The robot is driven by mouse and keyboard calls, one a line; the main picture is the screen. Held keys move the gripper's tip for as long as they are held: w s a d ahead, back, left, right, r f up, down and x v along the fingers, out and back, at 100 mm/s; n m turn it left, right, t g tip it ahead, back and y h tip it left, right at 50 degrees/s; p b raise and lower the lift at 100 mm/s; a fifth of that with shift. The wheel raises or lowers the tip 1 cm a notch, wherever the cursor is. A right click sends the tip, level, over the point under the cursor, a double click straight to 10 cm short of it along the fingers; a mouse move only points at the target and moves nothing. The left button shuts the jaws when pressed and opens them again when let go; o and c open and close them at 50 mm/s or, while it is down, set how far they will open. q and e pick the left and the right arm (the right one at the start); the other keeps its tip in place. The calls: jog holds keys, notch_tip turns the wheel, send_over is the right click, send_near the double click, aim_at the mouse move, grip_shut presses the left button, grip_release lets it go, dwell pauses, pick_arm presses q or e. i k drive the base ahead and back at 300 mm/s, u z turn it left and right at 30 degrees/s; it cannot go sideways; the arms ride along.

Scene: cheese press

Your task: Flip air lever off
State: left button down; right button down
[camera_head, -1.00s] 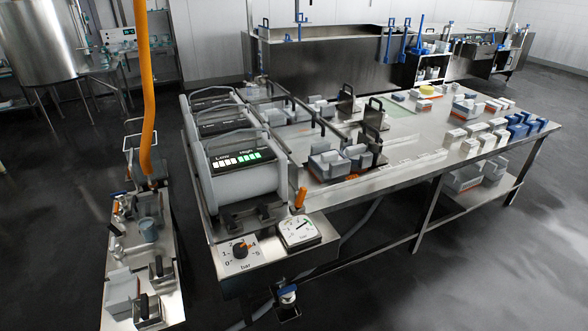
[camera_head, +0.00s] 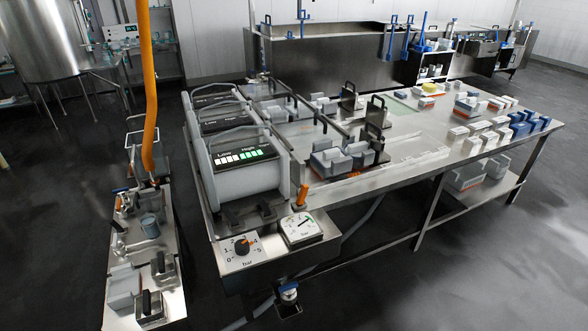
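An orange-handled lever (camera_head: 301,196) stands up at the front edge of the press table, just behind the white pressure gauge (camera_head: 301,228). Its handle points upward with a slight tilt. The regulator knob (camera_head: 243,246), black with an orange pointer, sits left of the gauge on a plate marked 0 to 5 bar; the pointer is toward 4. The front press unit (camera_head: 246,170) carries a Low–High display with lit white and green bars. A small valve with a blue part (camera_head: 288,291) sits below the table's front edge. Neither of my grippers shows.
A narrow steel bench (camera_head: 172,292) with grey moulds and tools stands at the left, under a hanging orange hose (camera_head: 147,90). The press table (camera_head: 420,150) holds moulds and white and blue blocks. Floor in front and right is clear.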

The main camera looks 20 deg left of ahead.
aim_at(304, 189)
jog(key=z, duration=1.1)
jog(key=i, duration=0.35)
jog(key=u, duration=0.6)
